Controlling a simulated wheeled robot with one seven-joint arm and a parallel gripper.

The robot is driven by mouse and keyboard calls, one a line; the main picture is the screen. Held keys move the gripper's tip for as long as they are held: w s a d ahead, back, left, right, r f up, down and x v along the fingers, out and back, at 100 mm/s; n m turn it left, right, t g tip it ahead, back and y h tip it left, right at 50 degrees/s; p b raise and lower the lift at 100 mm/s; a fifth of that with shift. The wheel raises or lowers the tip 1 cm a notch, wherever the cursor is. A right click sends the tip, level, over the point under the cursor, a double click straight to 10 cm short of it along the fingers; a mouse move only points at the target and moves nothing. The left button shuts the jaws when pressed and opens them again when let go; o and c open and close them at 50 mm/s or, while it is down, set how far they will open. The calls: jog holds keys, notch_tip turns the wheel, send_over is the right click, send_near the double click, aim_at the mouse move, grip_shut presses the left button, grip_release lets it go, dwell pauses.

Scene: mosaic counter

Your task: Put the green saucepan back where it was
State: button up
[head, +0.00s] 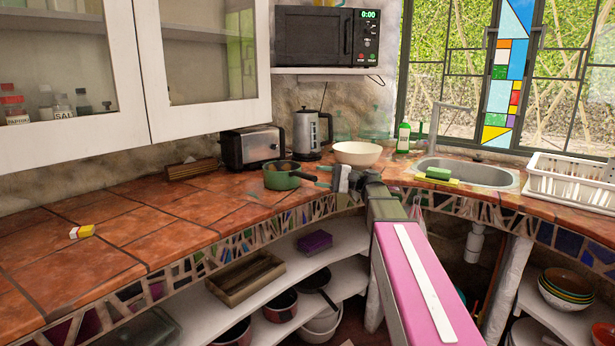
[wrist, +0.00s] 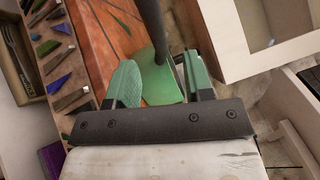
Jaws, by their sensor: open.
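The green saucepan (head: 283,179) stands upright on the tiled counter, in front of the toaster. Its handle points right, towards my gripper (head: 330,176). Something brownish shows at its rim; I cannot tell what. My gripper is open at counter height, just right of the handle end. In the wrist view my gripper (wrist: 160,64) has its two fingers apart, with a green surface (wrist: 162,88) between them, apparently part of the saucepan. A dark bar runs upward from there. I cannot tell whether the fingers touch it. The saucepan's bowl is not clear in that view.
A toaster (head: 252,147), a kettle (head: 312,134) and a cream bowl (head: 357,153) stand behind. The sink (head: 467,174) and a white dish rack (head: 571,179) are at right. Shelves below hold pans.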

jog(key=shift+d, duration=2.3)
jog(key=s+a+f+h, duration=0.1)
jog(key=s+f+h, duration=0.2)
jog(key=f, duration=0.6)
jog(key=s+f+m+t+h, duration=0.1)
jog(key=s+f+h, duration=0.25)
jog(key=f, duration=0.55)
jog(key=s+a+f+h, duration=0.15)
jog(key=f+h, duration=0.25)
jog(key=f, duration=0.4)
jog(key=s+d+f+n+h, duration=0.3)
jog(key=s+d+f+h, duration=0.6)
jog(key=f, duration=0.5)
jog(key=s, duration=0.2)
jog(key=shift+s+d, duration=0.3)
jog(key=shift+c, duration=0.4)
